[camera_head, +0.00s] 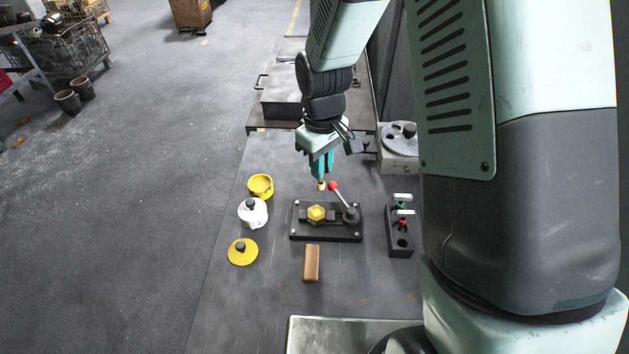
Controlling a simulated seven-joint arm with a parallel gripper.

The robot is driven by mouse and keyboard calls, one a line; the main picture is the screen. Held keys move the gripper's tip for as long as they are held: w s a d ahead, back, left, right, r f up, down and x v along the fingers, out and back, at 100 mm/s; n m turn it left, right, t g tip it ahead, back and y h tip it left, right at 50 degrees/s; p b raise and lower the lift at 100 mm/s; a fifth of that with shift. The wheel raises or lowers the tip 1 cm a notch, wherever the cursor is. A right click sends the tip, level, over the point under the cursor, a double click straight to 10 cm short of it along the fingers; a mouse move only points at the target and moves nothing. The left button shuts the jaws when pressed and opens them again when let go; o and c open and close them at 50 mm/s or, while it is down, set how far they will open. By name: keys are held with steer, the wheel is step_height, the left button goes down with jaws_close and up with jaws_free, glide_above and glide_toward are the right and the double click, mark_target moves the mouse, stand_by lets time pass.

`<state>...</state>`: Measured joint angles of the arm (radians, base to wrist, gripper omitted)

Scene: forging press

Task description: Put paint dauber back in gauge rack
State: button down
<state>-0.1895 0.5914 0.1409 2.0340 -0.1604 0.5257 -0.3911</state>
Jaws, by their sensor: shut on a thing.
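My gripper (322,172) points down above the bench, just behind a dark clamping fixture. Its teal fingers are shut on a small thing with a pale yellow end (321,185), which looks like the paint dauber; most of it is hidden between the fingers. The held thing is near the fixture's red-knobbed lever, and I cannot tell the exact gap. The gauge rack (392,240) is a dark block to the right of the fixture. It holds a green-marked and a red-marked piece with pale tops, and an open hole shows at its near end.
The fixture (299,233) carries a yellow hex part (317,214) and the lever (343,197). An open yellow pot (260,186), a white pot (253,213) and a yellow lid (242,252) stand left. A wooden block (311,263) lies in front. A round-topped device (398,160) stands behind the rack.

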steer(key=s+d+f+m, duration=0.2)
steer(key=s+d+f, duration=0.1)
steer(key=d, duration=0.6)
steer(key=s+d+f+m, duration=0.3)
steer(key=s+d+f, duration=0.1)
steer(key=d, duration=0.6)
steer(key=shift+s+m, duration=0.3)
steer(key=shift+s, duration=0.5)
steer(key=shift+f, duration=1.8)
steer(key=c, duration=1)
jaws_free()
steer(key=shift+c, duration=0.2)
steer(key=shift+r, duration=0.1)
step_height(320, 180, up, 10)
